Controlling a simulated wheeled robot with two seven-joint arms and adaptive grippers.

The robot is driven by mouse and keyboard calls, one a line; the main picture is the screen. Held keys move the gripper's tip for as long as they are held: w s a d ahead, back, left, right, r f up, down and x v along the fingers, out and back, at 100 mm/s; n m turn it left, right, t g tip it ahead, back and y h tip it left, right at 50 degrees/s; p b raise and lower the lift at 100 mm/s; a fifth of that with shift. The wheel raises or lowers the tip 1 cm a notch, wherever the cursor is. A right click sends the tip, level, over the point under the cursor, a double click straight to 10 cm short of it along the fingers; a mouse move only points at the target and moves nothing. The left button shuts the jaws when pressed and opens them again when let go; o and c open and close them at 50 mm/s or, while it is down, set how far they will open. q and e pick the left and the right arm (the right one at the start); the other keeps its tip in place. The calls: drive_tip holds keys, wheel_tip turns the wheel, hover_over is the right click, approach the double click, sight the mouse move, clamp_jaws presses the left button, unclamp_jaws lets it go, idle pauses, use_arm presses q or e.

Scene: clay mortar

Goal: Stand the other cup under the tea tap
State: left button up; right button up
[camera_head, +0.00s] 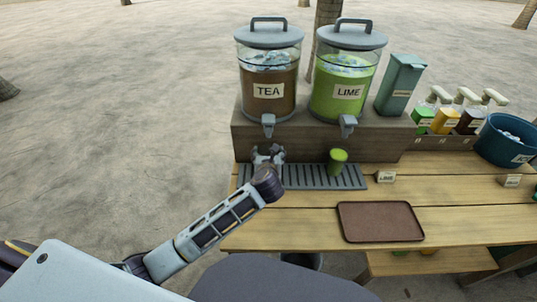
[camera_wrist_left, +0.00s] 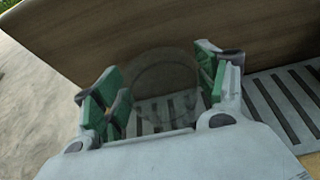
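The tea dispenser (camera_head: 268,75) holds dark tea, and its grey tap (camera_head: 268,124) points down over the slatted drip tray (camera_head: 320,180). My left gripper (camera_head: 267,152) is low beneath this tap, above the tray. In the left wrist view a clear, empty-looking cup (camera_wrist_left: 165,85) is between the green-padded fingers of the left gripper (camera_wrist_left: 162,88), with the tray slats behind it. The fingers are wide apart on either side of it; whether they press on it is unclear. A green-filled cup (camera_head: 338,160) stands on the tray below the lime tap (camera_head: 347,125). My right gripper is out of view.
The lime dispenser (camera_head: 345,85) stands beside the tea one on a wooden riser (camera_head: 390,143). An empty brown tray (camera_head: 380,222) lies on the table in front. A lime label (camera_head: 386,177), pump bottles (camera_head: 446,118) and a blue bucket (camera_head: 508,140) are at the right.

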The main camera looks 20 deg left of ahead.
use_arm(q)
drive_tip(key=shift+r, duration=0.15)
idle(0.3)
drive_tip(key=shift+p+v, duration=0.3)
drive_tip(key=shift+v, duration=5.75)
